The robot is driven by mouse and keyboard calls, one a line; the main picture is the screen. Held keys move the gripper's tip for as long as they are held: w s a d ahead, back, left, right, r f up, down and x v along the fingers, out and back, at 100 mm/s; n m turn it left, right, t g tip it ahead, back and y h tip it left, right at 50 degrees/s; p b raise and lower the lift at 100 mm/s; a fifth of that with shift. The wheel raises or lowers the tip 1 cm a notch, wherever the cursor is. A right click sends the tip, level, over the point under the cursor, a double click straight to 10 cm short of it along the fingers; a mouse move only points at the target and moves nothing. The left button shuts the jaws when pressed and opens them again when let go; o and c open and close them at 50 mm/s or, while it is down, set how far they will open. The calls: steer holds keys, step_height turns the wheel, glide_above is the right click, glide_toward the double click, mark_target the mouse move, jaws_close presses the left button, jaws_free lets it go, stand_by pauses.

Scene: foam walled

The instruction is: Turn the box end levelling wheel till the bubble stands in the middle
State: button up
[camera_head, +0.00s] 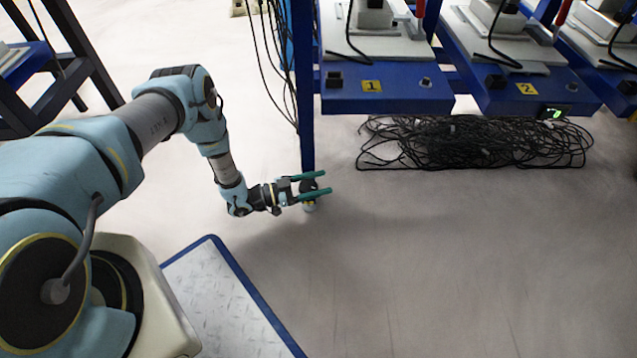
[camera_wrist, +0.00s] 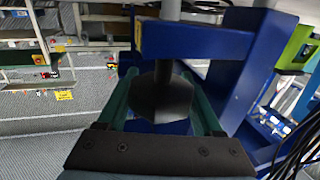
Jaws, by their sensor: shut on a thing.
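The levelling wheel (camera_head: 308,186) is a dark, many-sided knob at the foot of a blue table leg (camera_head: 306,130). In the wrist view the wheel (camera_wrist: 165,98) sits between my two green fingers, below a grey stem and a blue beam (camera_wrist: 195,40). My gripper (camera_head: 326,182) reaches the wheel from the left, low near the floor, with one finger on each side. It is shut on the wheel. I cannot make out a level or its bubble in either view.
Blue benches with white machines and yellow labels 1 (camera_head: 372,86) and 2 (camera_head: 527,89) stand at the upper right. A heap of black cables (camera_head: 470,143) lies beneath them. More cables hang left of the leg. The floor (camera_head: 430,270) in front is clear.

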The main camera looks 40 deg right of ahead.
steer(key=shift+s+a+f+m+g+y+b, duration=0.1)
steer(key=shift+s+a+m+g+y+b, duration=0.1)
steer(key=shift+m+g+y+b, duration=0.85)
steer(key=shift+s+a+r+m+g+y+b, duration=0.1)
steer(key=shift+s+a+m+g+y+b, duration=0.1)
steer(key=shift+m+g+y+b, duration=0.9)
steer(key=shift+s+a+f+m+g+y+b, duration=0.1)
steer(key=shift+s+m+g+y+b, duration=0.1)
steer(key=shift+m+g+y+b, duration=0.85)
steer(key=shift+g+h+p, duration=0.3)
steer(key=shift+g, duration=0.1)
steer(key=o, duration=1.1)
steer(key=shift+w+a, duration=0.1)
steer(key=p+v, duration=0.2)
steer(key=v, duration=0.8)
steer(key=shift+w+a, duration=0.15)
steer(key=shift+w, duration=0.1)
